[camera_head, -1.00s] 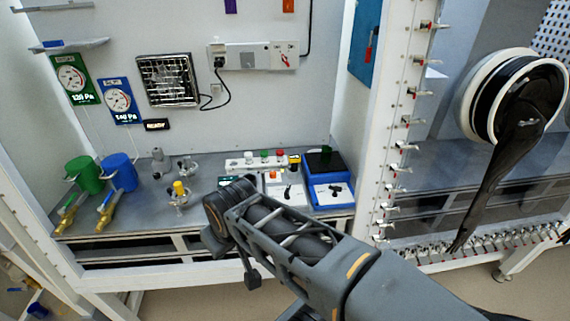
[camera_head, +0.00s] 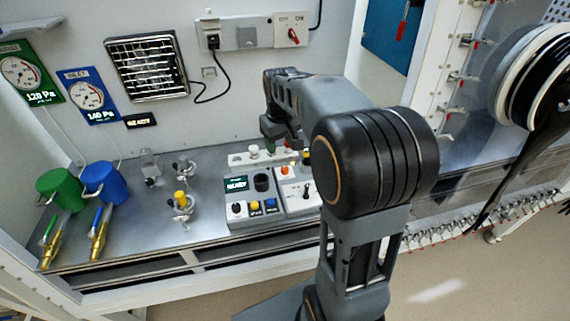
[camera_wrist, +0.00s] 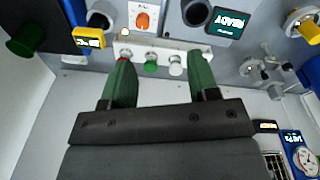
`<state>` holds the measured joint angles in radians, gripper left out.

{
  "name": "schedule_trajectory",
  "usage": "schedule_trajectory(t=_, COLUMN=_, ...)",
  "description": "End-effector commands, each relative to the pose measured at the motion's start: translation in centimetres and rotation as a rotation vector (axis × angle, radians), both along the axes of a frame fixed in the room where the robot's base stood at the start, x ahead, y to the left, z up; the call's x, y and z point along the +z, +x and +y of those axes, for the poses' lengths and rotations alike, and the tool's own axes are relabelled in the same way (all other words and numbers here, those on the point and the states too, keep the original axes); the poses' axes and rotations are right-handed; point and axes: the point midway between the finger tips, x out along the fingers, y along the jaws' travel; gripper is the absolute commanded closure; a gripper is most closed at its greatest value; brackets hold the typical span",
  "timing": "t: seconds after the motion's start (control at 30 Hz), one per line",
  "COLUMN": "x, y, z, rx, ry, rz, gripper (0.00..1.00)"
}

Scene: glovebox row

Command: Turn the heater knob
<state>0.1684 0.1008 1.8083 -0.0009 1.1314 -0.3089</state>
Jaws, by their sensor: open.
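A grey box with a lit READY display (camera_head: 236,184) stands on the bench; its front carries a black knob (camera_head: 237,209) beside yellow and blue controls. The white panel to its right has an orange knob (camera_head: 285,171), also seen in the wrist view (camera_wrist: 143,20), and a black lever. No readable label shows which knob is the heater's. My gripper (camera_wrist: 162,75) is open and empty, with green fingers apart over a white strip with red, green and white caps (camera_wrist: 150,66). In the head view my arm hides part of the bench right of the panel.
Green (camera_head: 61,187) and blue (camera_head: 105,181) cans and brass valves stand at left. A yellow-topped fitting (camera_head: 181,199) stands left of the READY box. A grille (camera_head: 147,66) and socket strip with a red switch (camera_head: 293,36) are on the back wall.

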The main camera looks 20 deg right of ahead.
Motion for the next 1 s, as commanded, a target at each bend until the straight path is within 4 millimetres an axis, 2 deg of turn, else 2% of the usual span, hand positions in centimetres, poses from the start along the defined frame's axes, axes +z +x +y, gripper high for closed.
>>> schedule_trajectory(t=0.03, x=-0.5, y=1.3, z=-0.9, rx=0.006, ry=0.003, rz=0.026, gripper=0.45)
schedule_trajectory(t=0.1, x=-1.1, y=2.8, z=-1.9, rx=0.019, ry=0.006, rz=0.051, gripper=0.45)
schedule_trajectory(t=0.3, x=-2.7, y=5.0, z=-3.6, rx=0.043, ry=0.014, rz=0.094, gripper=0.45)
schedule_trajectory(t=0.47, x=-4.4, y=5.4, z=-3.9, rx=0.051, ry=0.017, rz=0.104, gripper=0.45)
schedule_trajectory(t=0.8, x=-10.8, y=5.4, z=-3.7, rx=0.052, ry=0.016, rz=0.105, gripper=0.45)
schedule_trajectory(t=1.0, x=-14.0, y=5.4, z=-3.7, rx=0.052, ry=0.016, rz=0.104, gripper=0.45)
